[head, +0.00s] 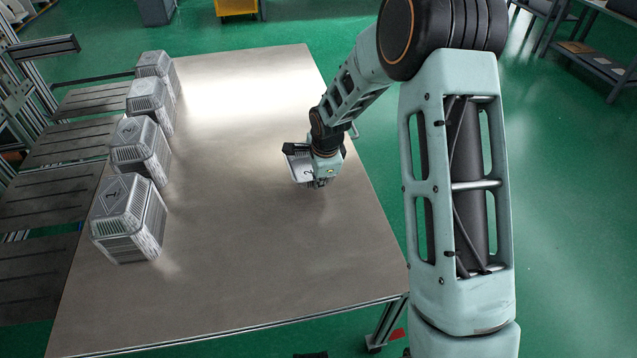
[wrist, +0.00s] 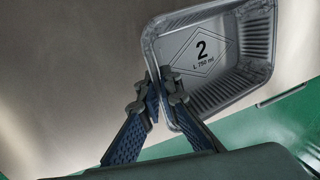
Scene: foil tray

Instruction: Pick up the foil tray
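The foil tray (wrist: 215,82) is a shiny silver rectangular tray with ribbed walls and a black "2" in a diamond on its floor. In the wrist view it fills the upper right, its open side towards the camera. My gripper (wrist: 157,88) is closed on its near left wall, one finger inside the tray and one outside. In the head view the foil tray (head: 299,166) shows as a small pale shape beside my gripper (head: 319,183), over the right half of the table. My gripper hides part of it there, and I cannot tell its clearance from the table.
The metal table (head: 230,230) is bare in the middle. Several silver ribbed container stacks stand in a row along its left side, the nearest (head: 128,220) marked "1". Dark slatted shelves (head: 50,195) lie beyond the left edge. Green floor shows past the right edge.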

